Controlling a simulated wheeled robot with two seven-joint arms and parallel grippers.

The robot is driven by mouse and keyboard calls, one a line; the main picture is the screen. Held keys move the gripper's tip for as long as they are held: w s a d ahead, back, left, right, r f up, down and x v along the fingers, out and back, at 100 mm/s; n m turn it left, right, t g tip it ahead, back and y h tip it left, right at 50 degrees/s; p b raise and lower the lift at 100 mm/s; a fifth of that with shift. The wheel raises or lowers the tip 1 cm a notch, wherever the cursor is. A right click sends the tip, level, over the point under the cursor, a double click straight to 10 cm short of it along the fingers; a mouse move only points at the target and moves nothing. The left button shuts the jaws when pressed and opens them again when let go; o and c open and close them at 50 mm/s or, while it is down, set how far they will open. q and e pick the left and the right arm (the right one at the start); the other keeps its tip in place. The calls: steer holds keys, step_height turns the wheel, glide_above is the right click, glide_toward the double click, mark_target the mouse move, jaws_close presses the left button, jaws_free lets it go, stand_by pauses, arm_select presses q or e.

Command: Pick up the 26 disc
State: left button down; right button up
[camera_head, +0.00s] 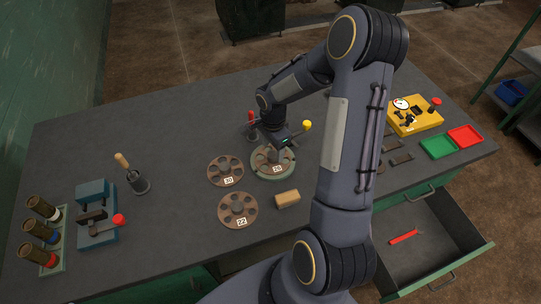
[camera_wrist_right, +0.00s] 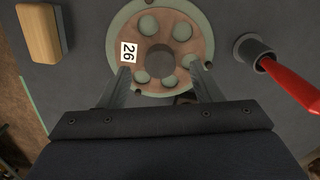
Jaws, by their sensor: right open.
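The 26 disc (camera_head: 264,164) is copper-coloured with round holes and a central hub. It sits on a pale green round base (camera_head: 272,177) near the middle of the table. In the right wrist view the disc (camera_wrist_right: 187,47) lies ahead with its 26 label on the left. My right gripper (camera_head: 274,149) is over the disc. Its two fingers (camera_wrist_right: 165,70) are apart, one on each side of the dark hub (camera_wrist_right: 160,61), and nothing is held. Whether they touch the disc I cannot tell. My left gripper is not in view.
The 30 disc (camera_head: 225,170) and 22 disc (camera_head: 238,210) lie to the left. A wooden block (camera_head: 287,199) is in front. A red-handled tool in a holder (camera_head: 252,128) stands close behind the 26 disc. An open drawer (camera_head: 432,252) juts out at right front.

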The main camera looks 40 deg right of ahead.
mark_target(273, 157)
steer(key=shift+f, duration=1.45)
steer(key=shift+d, duration=0.1)
jaws_close()
